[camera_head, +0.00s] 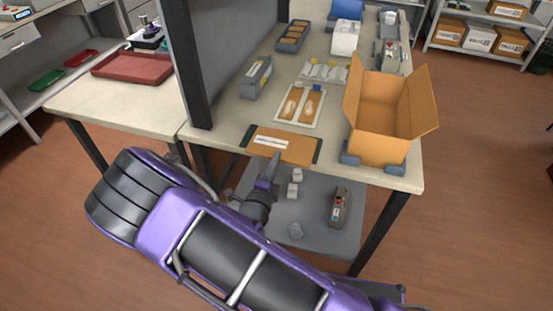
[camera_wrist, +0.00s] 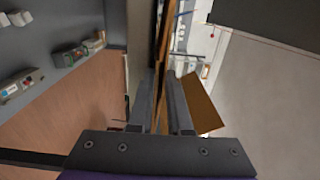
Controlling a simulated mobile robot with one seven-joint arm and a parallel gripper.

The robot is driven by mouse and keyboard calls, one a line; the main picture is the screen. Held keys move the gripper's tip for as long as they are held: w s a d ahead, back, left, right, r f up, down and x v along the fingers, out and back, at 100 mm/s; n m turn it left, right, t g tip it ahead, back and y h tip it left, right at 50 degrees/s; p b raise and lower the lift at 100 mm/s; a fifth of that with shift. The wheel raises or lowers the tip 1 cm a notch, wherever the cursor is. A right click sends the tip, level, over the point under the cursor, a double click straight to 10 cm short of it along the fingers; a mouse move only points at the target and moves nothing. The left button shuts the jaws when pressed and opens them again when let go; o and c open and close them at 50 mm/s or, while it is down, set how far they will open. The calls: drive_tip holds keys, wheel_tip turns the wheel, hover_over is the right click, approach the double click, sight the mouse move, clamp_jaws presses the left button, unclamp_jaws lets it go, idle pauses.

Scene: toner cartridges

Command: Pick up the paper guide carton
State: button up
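A flat brown carton with a white label and dark ends (camera_head: 283,145) lies at the table's front edge in the head view and seems to overhang it. I take it as the paper guide carton. My gripper (camera_head: 274,160) is at its front edge. In the wrist view the carton shows edge-on as a thin brown strip (camera_wrist: 163,45) running between the two fingers of my gripper (camera_wrist: 161,82). The fingers are parted around it, with a narrow gap visible. Whether either finger touches it is hard to tell.
An open cardboard box (camera_head: 380,137) stands right of the carton on the table (camera_head: 232,121). A white tray with brown packets (camera_head: 301,104) and a grey device (camera_head: 256,78) lie behind. A lower shelf (camera_head: 318,235) holds small items. A dark post (camera_head: 186,65) rises at left.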

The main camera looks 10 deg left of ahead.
clamp_jaws()
drive_tip(key=shift+r, duration=0.1)
wheel_tip(320, 180, up, 2)
drive_tip(key=shift+r+p, duration=0.15)
drive_tip(key=shift+p, duration=1.05)
drive_tip(key=s+r+p, duration=0.1)
drive_tip(key=s+r, duration=0.1)
drive_tip(key=s, duration=0.5)
drive_tip(key=s+a+r+p, duration=0.1)
drive_tip(key=s+r, duration=0.2)
drive_tip(key=s, duration=0.4)
